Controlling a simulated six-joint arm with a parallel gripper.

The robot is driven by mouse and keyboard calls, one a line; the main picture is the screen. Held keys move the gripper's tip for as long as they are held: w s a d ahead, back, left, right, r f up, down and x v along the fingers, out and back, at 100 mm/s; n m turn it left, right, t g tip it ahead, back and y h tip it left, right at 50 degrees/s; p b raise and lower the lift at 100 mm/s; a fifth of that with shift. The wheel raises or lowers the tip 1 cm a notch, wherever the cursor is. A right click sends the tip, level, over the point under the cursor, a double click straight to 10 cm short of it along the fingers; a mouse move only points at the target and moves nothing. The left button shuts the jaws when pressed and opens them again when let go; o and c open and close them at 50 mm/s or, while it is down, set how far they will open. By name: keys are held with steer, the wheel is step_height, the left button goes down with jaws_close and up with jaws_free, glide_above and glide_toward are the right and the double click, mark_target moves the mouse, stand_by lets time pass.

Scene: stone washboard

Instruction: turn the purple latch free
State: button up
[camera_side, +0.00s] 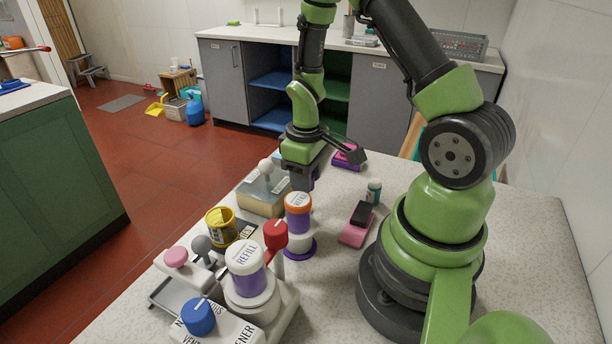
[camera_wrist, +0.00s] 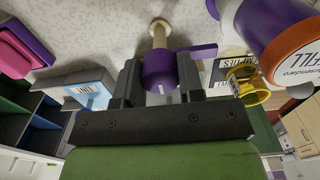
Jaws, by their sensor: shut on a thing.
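The purple latch (camera_wrist: 158,72) has a rounded body with a flat purple arm (camera_wrist: 200,50) reaching to the right in the wrist view. It sits at the end of a pale post (camera_wrist: 158,32). My gripper (camera_wrist: 160,88) is shut on the purple body, with one dark finger on each side. In the side view my gripper (camera_side: 300,180) points down behind the orange-capped bottle. The latch cannot be made out there, as my gripper and the bottle cover that spot.
The orange-capped bottle (camera_side: 298,212) stands close in front of my gripper. A white-capped refill bottle (camera_side: 246,270), red knob (camera_side: 275,236), blue knob (camera_side: 198,317) and yellow tin (camera_side: 221,226) crowd the left. A pink-and-black block (camera_side: 357,224) and small teal bottle (camera_side: 374,190) stand right.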

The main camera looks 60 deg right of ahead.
steer(key=o, duration=0.9)
step_height(320, 180, up, 10)
steer(key=shift+f, duration=0.1)
steer(key=shift+a+r, duration=0.1)
steer(key=shift+r, duration=0.2)
steer(key=s+a+r+m+t, duration=0.1)
steer(key=s+a+r+t, duration=0.1)
steer(key=s+a+r, duration=0.1)
steer(key=s+a+r+m+t+y, duration=0.1)
steer(key=s+a+r+t, duration=0.1)
steer(key=a+r, duration=0.3)
steer(key=s+a+r+m+t+y, duration=0.1)
steer(key=s+a+r+m+t, duration=0.1)
steer(key=r, duration=0.4)
steer(key=shift+s+a+r+t, duration=0.1)
steer(key=shift+s+a+t, duration=0.5)
steer(key=shift+s+a, duration=0.6)
